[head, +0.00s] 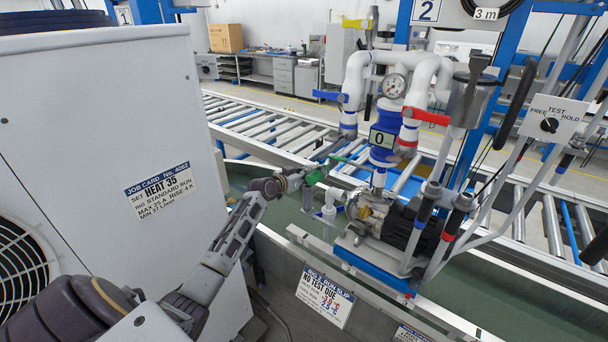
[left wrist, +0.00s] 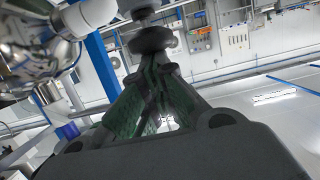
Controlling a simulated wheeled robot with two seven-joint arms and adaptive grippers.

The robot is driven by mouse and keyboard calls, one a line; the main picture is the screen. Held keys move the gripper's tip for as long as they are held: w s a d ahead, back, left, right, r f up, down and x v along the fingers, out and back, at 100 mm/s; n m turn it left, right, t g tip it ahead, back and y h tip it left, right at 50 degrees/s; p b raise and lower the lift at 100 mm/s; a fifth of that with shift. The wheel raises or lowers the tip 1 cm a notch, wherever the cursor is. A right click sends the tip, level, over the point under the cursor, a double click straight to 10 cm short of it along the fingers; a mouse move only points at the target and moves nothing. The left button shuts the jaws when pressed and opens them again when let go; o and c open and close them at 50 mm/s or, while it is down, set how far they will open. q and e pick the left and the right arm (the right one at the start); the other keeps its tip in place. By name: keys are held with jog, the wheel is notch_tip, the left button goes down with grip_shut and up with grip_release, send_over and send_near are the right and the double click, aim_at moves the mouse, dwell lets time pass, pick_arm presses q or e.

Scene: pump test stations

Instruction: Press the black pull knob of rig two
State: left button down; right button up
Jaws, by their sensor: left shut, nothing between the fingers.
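Rig two's pump unit (head: 385,220) stands at the middle right of the head view, with white pipes, a round gauge and a blue body marked 0. My left gripper (head: 312,177) reaches in from the left to the near left side of this unit. Its green-padded fingers are closed and empty. In the left wrist view the fingers (left wrist: 151,70) converge just below a dark round knob (left wrist: 152,40) on a pale fitting. The knob looks in line with the fingertips; I cannot tell whether they touch. I cannot make out this knob in the head view. My right gripper is not in view.
A large white cabinet (head: 100,130) fills the left side near my arm. A roller conveyor (head: 265,125) runs behind the rig. A plate with a FREE, TEST, HOLD dial (head: 549,125) stands at right. A run slip (head: 325,297) hangs on the front.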

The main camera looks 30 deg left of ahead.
pick_arm(q)
jog(key=shift+r+p, duration=0.4)
jog(key=shift+r, duration=0.1)
notch_tip(320, 180, up, 2)
jog(key=shift+r+p, duration=0.15)
jog(key=shift+p, duration=0.65)
jog(key=b+v, duration=0.1)
jog(key=v, duration=0.9)
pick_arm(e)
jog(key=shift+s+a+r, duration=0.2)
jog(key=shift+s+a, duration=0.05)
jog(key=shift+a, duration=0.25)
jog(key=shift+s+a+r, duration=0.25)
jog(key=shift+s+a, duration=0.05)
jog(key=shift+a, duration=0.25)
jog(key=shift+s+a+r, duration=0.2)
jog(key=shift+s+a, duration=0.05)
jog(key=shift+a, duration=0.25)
pick_arm(q)
jog(key=shift+a, duration=0.1)
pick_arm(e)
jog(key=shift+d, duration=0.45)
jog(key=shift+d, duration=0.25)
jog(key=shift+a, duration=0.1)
